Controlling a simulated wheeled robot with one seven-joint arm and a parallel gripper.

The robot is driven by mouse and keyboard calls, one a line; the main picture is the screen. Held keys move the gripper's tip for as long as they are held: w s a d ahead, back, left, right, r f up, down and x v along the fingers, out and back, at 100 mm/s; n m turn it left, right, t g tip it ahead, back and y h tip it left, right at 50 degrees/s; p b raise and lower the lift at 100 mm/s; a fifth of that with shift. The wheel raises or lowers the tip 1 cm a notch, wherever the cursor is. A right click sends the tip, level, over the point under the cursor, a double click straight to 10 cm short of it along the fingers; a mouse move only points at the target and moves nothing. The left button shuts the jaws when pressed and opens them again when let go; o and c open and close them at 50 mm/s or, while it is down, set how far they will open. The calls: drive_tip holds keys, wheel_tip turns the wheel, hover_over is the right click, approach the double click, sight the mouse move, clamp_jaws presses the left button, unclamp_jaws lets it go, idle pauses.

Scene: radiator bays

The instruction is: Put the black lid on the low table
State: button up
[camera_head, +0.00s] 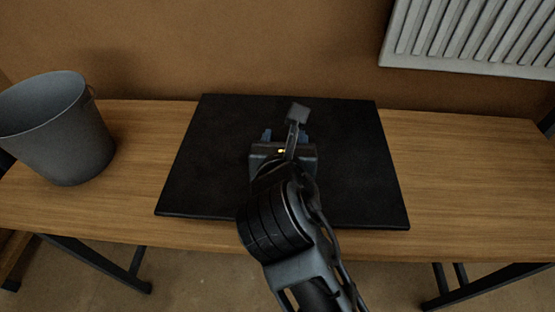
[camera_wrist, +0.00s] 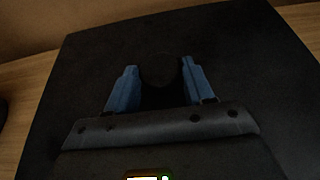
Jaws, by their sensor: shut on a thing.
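The black lid (camera_head: 350,190) is a large flat square panel over the middle of the low table (camera_head: 460,185), which has a wooden top. Its far edge covers the table's back edge; whether its underside touches the wood I cannot tell. My gripper (camera_head: 285,136) is over the lid's middle, its blue fingers shut on a dark round knob. In the wrist view, the knob (camera_wrist: 158,70) shows between the fingers and the lid (camera_wrist: 240,50) fills most of the picture. The head view mostly hides the knob behind my gripper.
A grey bucket (camera_head: 58,135) stands on the table's left end, apart from the lid. A white radiator (camera_head: 470,35) hangs on the brown wall behind, upper right. Bare wood lies right of the lid. Dark table legs (camera_head: 105,268) stand below.

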drive_tip(key=shift+s+a+f, duration=0.2)
drive_tip(key=shift+a+f, duration=0.15)
drive_tip(key=shift+a, duration=0.3)
drive_tip(key=shift+f, duration=0.2)
drive_tip(key=shift+f+b, duration=0.4)
drive_tip(key=shift+f, duration=1.4)
drive_tip(key=shift+f, duration=0.1)
drive_tip(key=o, duration=1.4)
drive_tip(key=p+v, duration=0.1)
drive_tip(key=v, duration=1.1)
